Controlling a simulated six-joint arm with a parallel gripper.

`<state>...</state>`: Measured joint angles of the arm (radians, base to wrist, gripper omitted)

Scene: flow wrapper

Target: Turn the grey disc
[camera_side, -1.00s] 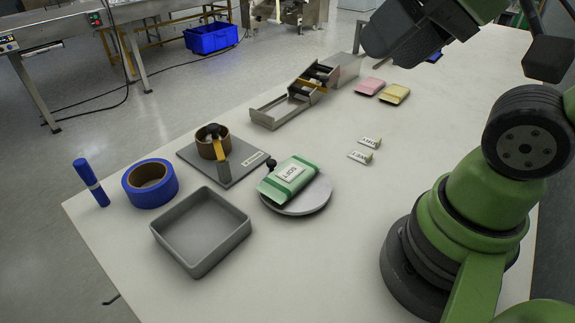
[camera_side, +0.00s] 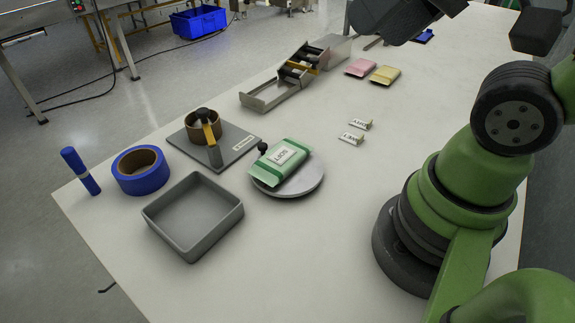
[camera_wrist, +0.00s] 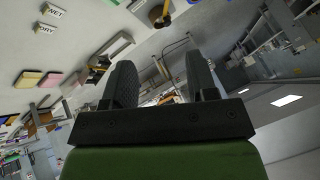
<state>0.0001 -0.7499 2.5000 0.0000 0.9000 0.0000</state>
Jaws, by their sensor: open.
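The grey disc (camera_side: 306,187) lies flat on the table in the side view, right of the grey tray. A green packet (camera_side: 284,158) with a white label lies on it and covers much of its top. A small black knob (camera_side: 262,147) stands at the disc's far left edge, beside the packet. My gripper's fingers show in the wrist view (camera_wrist: 165,85), apart, with nothing between them. The disc is not clearly seen in the wrist view.
Near the disc are an empty grey tray (camera_side: 193,215), a tape dispenser (camera_side: 215,147), a blue tape roll (camera_side: 141,171) and a blue cylinder (camera_side: 80,171). Farther back are a metal flow-wrapper-like device (camera_side: 290,75), pink (camera_side: 361,68) and yellow (camera_side: 385,75) packets, and two small signs (camera_side: 351,138).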

